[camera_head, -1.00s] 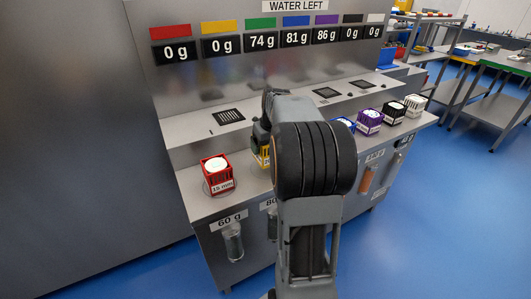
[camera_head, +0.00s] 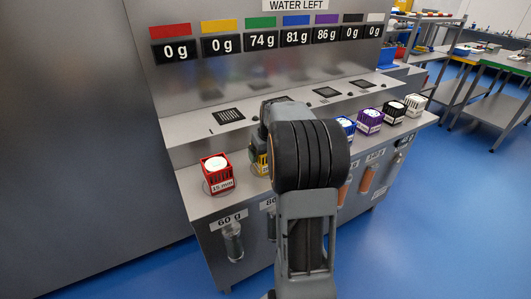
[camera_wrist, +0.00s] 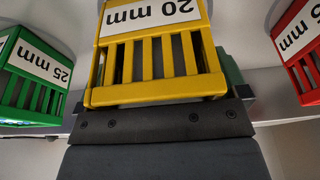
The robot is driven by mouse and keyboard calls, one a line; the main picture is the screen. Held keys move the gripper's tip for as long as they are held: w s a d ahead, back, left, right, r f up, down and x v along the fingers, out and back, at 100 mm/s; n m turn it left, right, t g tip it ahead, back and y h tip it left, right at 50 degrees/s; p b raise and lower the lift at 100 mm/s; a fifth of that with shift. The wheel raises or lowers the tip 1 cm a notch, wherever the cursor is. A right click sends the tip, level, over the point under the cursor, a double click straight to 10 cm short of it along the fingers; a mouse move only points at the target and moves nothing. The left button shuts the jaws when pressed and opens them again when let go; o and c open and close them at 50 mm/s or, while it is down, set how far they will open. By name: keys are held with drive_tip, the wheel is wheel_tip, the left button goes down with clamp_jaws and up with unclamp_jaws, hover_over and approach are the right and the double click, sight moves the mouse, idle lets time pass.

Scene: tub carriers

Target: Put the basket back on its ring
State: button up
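The yellow basket (camera_wrist: 160,60), labelled 20 mm, has open bars and fills the upper middle of the wrist view. In the head view only a sliver of it (camera_head: 262,166) shows, left of my arm. My gripper (camera_wrist: 160,118) shows as a dark bolted finger across the basket's lower edge in the wrist view. It is right at the basket, but I cannot tell whether it grips it. The other finger is largely hidden, and my arm covers the gripper in the head view. The ring under the yellow basket is hidden.
The red basket (camera_head: 217,174) stands left on the bench; the green one (camera_wrist: 35,75) is at the wrist view's left. Blue (camera_head: 346,127), purple (camera_head: 369,121), black (camera_head: 394,112) and white (camera_head: 415,105) baskets line the right. The display reads 0 g for yellow.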

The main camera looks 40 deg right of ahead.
drive_tip(key=shift+o, duration=0.5)
drive_tip(key=shift+r, duration=0.5)
drive_tip(key=p+v, duration=0.1)
drive_tip(key=v, duration=1)
drive_tip(key=shift+s, duration=0.1)
drive_tip(key=shift+s+a+r, duration=0.1)
drive_tip(key=shift+a+r, duration=0.05)
drive_tip(key=shift+a, duration=0.05)
drive_tip(key=s+a+f, duration=0.3)
drive_tip(key=s+a, duration=0.2)
drive_tip(key=a, duration=0.2)
drive_tip(key=s+a+f+n, duration=0.1)
drive_tip(key=s+a+f, duration=0.2)
drive_tip(key=s+a, duration=0.2)
drive_tip(key=s+a+f, duration=0.4)
drive_tip(key=s+a, duration=0.1)
drive_tip(key=a, duration=0.5)
drive_tip(key=shift+a+n+y, duration=0.3)
drive_tip(key=shift+a, duration=0.05)
drive_tip(key=shift+r, duration=0.1)
drive_tip(key=shift+t, duration=0.3)
wheel_tip(320, 180, up, 6)
drive_tip(key=p, duration=0.5)
